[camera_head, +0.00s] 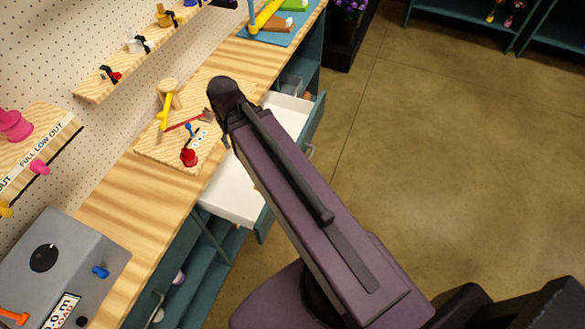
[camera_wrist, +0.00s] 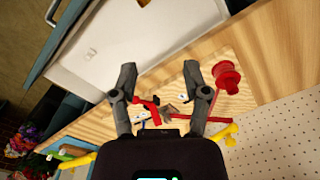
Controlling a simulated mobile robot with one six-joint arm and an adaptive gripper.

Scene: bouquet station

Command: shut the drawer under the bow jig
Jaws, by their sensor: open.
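The drawer is pulled out from under the bench, its white inside (camera_head: 235,198) and teal front (camera_head: 318,118) showing in the head view. My arm crosses over it and hides its middle. The bow jig (camera_head: 152,148), a wooden board with red, blue and yellow parts, lies on the bench top beside the drawer. In the wrist view the drawer (camera_wrist: 100,62) fills the upper left, beyond the fingertips. My gripper (camera_wrist: 158,73) is open, with nothing between its fingers, and appears above the jig and the drawer's inner edge. In the head view the arm mostly hides it.
A grey box with a dial (camera_head: 60,262) stands on the near end of the bench. A pegboard and a wooden shelf (camera_head: 130,62) line the left. A blue mat (camera_head: 285,32) lies at the far end. The floor (camera_head: 450,130) right of the bench is clear.

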